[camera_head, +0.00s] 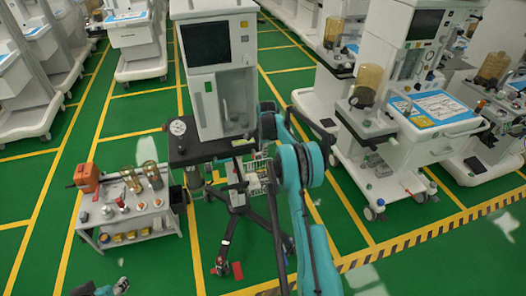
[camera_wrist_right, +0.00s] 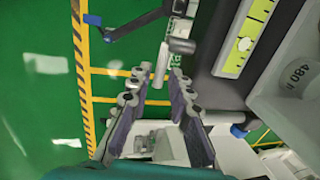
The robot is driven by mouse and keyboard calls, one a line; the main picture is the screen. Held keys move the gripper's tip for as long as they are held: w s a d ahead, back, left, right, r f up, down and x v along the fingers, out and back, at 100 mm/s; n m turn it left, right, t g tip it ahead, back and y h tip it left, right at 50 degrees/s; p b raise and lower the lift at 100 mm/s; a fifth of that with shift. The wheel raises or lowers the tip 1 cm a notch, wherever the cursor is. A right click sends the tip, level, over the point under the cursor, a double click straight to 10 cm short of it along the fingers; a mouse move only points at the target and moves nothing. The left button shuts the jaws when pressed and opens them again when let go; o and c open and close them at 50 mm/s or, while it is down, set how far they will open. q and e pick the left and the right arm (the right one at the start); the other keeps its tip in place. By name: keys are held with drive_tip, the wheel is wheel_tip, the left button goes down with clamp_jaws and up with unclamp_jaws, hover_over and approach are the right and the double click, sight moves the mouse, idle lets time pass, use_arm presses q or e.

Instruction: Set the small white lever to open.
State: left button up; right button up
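The small white lever (camera_wrist_right: 161,62) shows in the right wrist view as a short pale bar hanging from a grey cylindrical knob (camera_wrist_right: 181,46). My right gripper (camera_wrist_right: 161,75) is open, with one fingertip on each side of the lever's lower end. I cannot tell whether either finger touches it. In the head view my right arm reaches to the central cart (camera_head: 212,75), and its hand hides the lever there. My left gripper (camera_head: 101,289) shows only partly at the bottom left edge, away from the cart; its fingers are unclear.
A grey trolley (camera_head: 150,222) with an orange device (camera_head: 86,177) and several jars stands left of the central cart. A black wheeled stand (camera_head: 238,198) is below the cart. Another white cart (camera_head: 385,165) stands to the right. Green floor is open in front.

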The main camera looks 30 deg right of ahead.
clamp_jaws()
